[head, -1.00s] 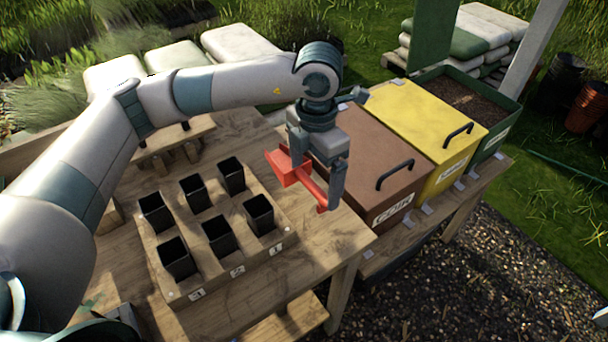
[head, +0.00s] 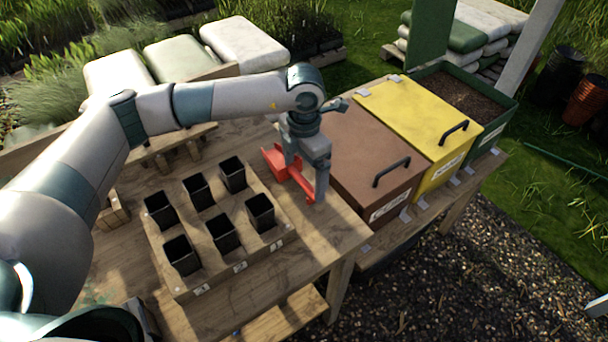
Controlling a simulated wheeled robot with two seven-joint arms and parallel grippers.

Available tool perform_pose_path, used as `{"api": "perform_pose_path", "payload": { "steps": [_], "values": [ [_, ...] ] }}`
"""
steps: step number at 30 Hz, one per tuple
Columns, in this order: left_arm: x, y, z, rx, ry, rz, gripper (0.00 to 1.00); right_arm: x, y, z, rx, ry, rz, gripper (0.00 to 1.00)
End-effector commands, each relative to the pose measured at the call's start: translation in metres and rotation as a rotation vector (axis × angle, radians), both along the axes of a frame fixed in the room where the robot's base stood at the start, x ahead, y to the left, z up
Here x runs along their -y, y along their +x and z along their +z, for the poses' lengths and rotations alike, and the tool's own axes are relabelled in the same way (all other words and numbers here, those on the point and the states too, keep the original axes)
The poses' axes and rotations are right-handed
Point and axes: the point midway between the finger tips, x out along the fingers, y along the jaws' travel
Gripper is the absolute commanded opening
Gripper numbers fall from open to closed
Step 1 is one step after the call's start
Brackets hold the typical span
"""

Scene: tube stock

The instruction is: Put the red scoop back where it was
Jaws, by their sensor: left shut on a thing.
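The red scoop (head: 273,160) is held in my left gripper (head: 306,192), between the pot tray and the brown bin. The gripper points down and is shut on the scoop's handle. The scoop is close to the wooden table top (head: 335,232); I cannot tell whether it touches it. My right gripper is not in view.
A wooden tray (head: 215,278) with several black pots (head: 227,234) stands left of the scoop. A brown lidded bin (head: 372,150), a yellow lidded bin (head: 425,115) and an open green bin of soil (head: 462,92) stand to the right. Bare table lies in front.

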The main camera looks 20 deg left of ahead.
Motion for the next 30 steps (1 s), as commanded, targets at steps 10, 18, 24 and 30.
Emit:
{"api": "perform_pose_path", "payload": {
  "steps": [10,18,24,30],
  "values": [
    [0.0,0.0,-0.019,0.0,-0.001,0.0,0.56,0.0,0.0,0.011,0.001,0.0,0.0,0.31],
    [0.0,0.0,-0.023,0.0,-0.001,0.0,0.56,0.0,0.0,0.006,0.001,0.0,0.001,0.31],
    [0.0,0.0,-0.021,0.0,-0.001,0.0,1.0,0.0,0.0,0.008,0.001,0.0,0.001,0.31],
    [0.0,0.0,-0.019,0.0,-0.001,0.001,1.0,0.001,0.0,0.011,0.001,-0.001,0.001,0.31]
  ]
}}
